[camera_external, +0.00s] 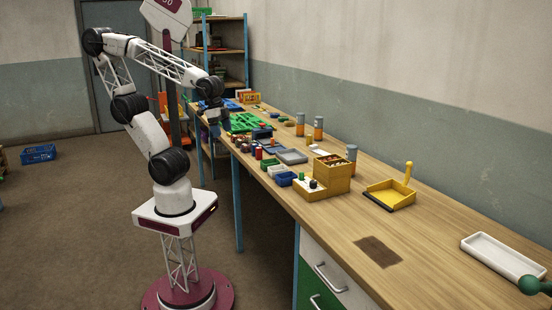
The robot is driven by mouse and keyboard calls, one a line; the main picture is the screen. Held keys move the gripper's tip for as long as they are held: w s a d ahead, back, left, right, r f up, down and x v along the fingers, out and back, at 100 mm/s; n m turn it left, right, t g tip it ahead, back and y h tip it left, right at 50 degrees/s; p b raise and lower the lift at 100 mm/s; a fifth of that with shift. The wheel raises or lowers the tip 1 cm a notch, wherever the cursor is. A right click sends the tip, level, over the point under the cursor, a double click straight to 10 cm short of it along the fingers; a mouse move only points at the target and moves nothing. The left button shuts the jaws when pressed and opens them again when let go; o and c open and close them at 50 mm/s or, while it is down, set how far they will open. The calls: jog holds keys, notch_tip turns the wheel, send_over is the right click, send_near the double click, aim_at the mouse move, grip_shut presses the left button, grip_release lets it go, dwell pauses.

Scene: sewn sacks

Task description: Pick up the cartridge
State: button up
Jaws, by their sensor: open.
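No single object can be named the cartridge with certainty. Upright grey cylinders with orange parts stand along the back of the bench: one (300,124), another (318,128) just to its right, and a third (351,158) nearer the camera. Several small coloured upright cylinders, including a red one (259,153), stand near the front edge. My gripper (212,122) hangs at the far left edge of the bench, beside a green tray, apart from the grey cylinders. It is open; its fingertips are small and dark here, and nothing shows between them.
A yellow box (332,174), yellow dustpan (390,195) and white tray (503,257) stand nearer. Bare wood surrounds a brown patch (378,251).

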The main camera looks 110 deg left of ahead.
aim_at(299, 117)
jog(key=w+a+n+t, duration=0.2)
jog(key=w+a, duration=0.3)
jog(key=w, duration=0.5)
jog(key=w+a+f+n+t+y, duration=0.1)
jog(key=w+a+n+t+y, duration=0.15)
jog(key=w+a, duration=0.75)
jog(key=w+a+f+n+t+y, duration=0.25)
jog(key=w+a, duration=0.25)
jog(key=a, duration=1)
jog(key=s+a+f+n+g+y, duration=0.1)
jog(key=a+f+n+y, duration=0.15)
jog(key=a, duration=0.75)
jog(key=a+f+n+y, duration=0.15)
jog(key=a+y, duration=0.25)
jog(key=a, duration=0.7)
jog(key=s+a+f+n+g+y, duration=0.1)
jog(key=s+a+y, duration=0.1)
jog(key=s+a, duration=0.2)
jog(key=s+a+f+n+g+y, duration=0.2)
jog(key=s+a, duration=0.2)
jog(key=a, duration=0.4)
jog(key=s+a+f+n+g+y, duration=0.1)
jog(key=s+a+f+g+y, duration=0.1)
jog(key=s+a, duration=0.2)
jog(key=shift+a+f+n, duration=0.2)
jog(key=shift+a+n, duration=0.2)
jog(key=shift+a, duration=0.7)
jog(key=shift+x, duration=1.25)
